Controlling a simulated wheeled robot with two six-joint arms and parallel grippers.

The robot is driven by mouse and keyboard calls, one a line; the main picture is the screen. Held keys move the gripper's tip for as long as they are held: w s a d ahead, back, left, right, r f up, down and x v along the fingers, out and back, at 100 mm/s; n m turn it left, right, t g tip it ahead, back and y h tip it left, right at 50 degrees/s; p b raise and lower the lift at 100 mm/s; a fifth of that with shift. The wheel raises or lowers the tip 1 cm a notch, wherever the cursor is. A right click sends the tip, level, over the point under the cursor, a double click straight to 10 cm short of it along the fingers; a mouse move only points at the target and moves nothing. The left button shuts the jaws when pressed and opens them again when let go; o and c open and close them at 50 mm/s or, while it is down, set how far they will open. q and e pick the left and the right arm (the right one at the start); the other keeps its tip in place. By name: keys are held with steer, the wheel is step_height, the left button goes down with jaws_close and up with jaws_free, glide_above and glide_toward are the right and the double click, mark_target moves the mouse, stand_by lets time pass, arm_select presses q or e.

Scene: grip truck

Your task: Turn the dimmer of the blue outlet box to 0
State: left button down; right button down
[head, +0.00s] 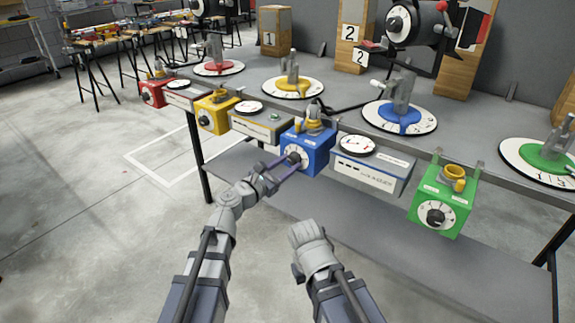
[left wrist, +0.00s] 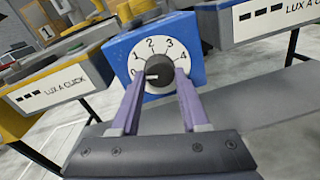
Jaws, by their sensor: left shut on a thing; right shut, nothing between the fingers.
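The blue outlet box (head: 307,150) hangs at the front edge of the table, near the middle of the head view. In the left wrist view the blue box (left wrist: 196,40) shows a white dial (left wrist: 165,50) numbered 1 to 4 over the top, with a partly hidden 0 at left. The black dimmer knob (left wrist: 159,70) sits at its centre, its white mark on the left side toward the 0. My left gripper (head: 291,160) is shut on the knob, one purple finger on each side. My right gripper (head: 303,232) is shut and empty, lower and apart from the boxes.
Red (head: 154,93), yellow (head: 214,112) and green (head: 443,200) boxes with similar knobs line the table edge. White-fronted meter boxes, such as the one (head: 371,171) right of the blue box, stand between them. A lower shelf (head: 390,240) runs underneath. The floor at left is clear.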

arm_select(q)
steer(key=shift+n, duration=0.4)
steer(key=shift+c, duration=2)
jaws_free()
steer(key=v, duration=0.7)
steer(key=shift+s+a, duration=0.25)
steer(key=shift+s, duration=0.1)
